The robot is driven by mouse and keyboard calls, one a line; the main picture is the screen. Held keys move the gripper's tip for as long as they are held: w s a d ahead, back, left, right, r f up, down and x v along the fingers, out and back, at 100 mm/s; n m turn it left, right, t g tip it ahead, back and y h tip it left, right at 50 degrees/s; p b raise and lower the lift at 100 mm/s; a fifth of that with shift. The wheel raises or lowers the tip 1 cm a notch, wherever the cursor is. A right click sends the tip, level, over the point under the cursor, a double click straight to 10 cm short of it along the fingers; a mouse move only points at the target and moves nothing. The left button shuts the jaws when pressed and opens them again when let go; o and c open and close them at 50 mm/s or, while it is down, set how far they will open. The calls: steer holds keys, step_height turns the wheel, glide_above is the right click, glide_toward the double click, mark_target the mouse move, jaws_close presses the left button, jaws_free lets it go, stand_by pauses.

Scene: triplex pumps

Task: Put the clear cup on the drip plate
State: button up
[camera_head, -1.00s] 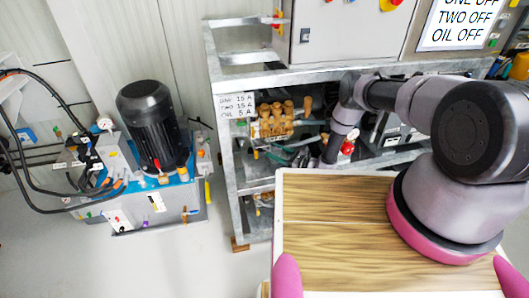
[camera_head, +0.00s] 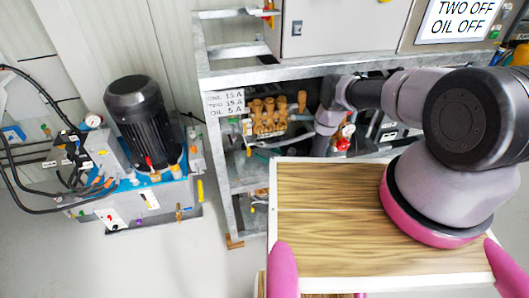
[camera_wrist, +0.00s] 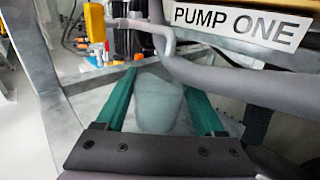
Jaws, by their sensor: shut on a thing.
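The clear cup (camera_wrist: 158,100) is between the two green fingers of my gripper (camera_wrist: 160,78) in the wrist view. It looks pale and see-through, and my gripper is shut on it. A grey metal surface (camera_wrist: 88,98) lies beyond and beneath the cup; I cannot tell whether it is the drip plate or whether the cup touches it. In the head view my arm reaches into the lower bay of the metal frame, and the gripper and cup are hidden there.
A "PUMP ONE" sign (camera_wrist: 240,27) and a thick grey pipe (camera_wrist: 215,75) are close on the right. Yellow and orange fittings (camera_wrist: 95,25) stand beyond the cup. The grey frame (camera_head: 225,130) surrounds the bay.

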steer(key=shift+f, duration=0.1)
steer(key=o, duration=1.5)
steer(key=shift+c, duration=0.2)
steer(key=shift+s+d, duration=0.1)
steer(key=shift+d, duration=0.2)
steer(key=v, duration=1.1)
steer(key=shift+s+d, duration=0.15)
steer(key=shift+d, duration=0.05)
